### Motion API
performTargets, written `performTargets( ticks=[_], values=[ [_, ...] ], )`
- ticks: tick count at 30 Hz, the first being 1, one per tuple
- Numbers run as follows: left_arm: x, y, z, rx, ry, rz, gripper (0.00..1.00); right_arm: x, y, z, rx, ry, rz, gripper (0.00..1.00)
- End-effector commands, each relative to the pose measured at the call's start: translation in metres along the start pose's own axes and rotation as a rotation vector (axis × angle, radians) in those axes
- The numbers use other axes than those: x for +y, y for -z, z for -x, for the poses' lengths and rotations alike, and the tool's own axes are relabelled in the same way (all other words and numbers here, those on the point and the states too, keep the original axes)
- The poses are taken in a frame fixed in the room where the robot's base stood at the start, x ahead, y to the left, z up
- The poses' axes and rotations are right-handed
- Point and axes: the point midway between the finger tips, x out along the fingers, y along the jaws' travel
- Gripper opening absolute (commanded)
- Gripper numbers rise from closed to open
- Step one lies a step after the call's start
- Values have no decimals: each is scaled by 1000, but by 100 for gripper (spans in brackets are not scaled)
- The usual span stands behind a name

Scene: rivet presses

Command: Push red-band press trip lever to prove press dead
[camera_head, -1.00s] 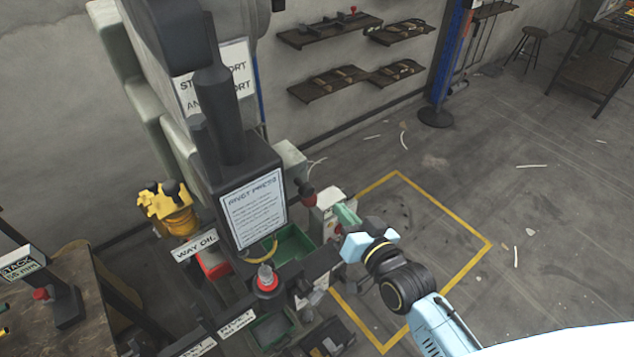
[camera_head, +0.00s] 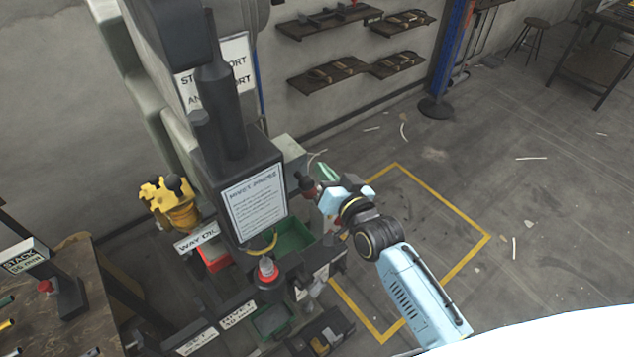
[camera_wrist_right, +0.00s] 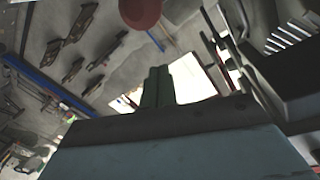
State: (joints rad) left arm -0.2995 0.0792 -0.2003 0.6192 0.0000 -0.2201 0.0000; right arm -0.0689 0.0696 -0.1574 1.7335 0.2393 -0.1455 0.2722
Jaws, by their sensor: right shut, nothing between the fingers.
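The rivet press (camera_head: 235,170) stands at left centre in the head view, with a printed plate (camera_head: 255,205) on its front. A lever knob (camera_head: 307,188), dark above and dull red below, sticks out at the press's right side. A red round knob fills the top edge of the right wrist view (camera_wrist_right: 140,10); it looks like the same one. A red band (camera_head: 267,272) rings a post below the plate. My right gripper (camera_head: 327,173) is shut and empty, just right of the lever knob; I cannot tell whether they touch. My left gripper is out of view.
Green bins (camera_head: 292,238), a yellow piece (camera_head: 168,200) and labelled rails surround the press base. A workbench (camera_head: 75,285) with a stack gauge is at left. Wall shelves (camera_head: 328,72) hang behind. Floor inside the yellow outline (camera_head: 440,200) is mostly clear.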

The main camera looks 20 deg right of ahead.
Motion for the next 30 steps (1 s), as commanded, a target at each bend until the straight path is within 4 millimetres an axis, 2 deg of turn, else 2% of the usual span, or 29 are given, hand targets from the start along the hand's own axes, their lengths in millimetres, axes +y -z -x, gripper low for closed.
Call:
performTargets(
  ticks=[3,6,10,25,30],
  values=[
    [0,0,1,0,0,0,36,0,1,-24,0,0,1,0],
    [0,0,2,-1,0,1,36,0,-19,-15,-6,-2,-2,0],
    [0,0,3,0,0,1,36,0,-32,-10,-3,-1,-1,0],
    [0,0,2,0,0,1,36,0,-39,-8,0,1,0,0],
    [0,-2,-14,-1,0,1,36,-4,-52,-12,15,29,-3,0]
  ],
)
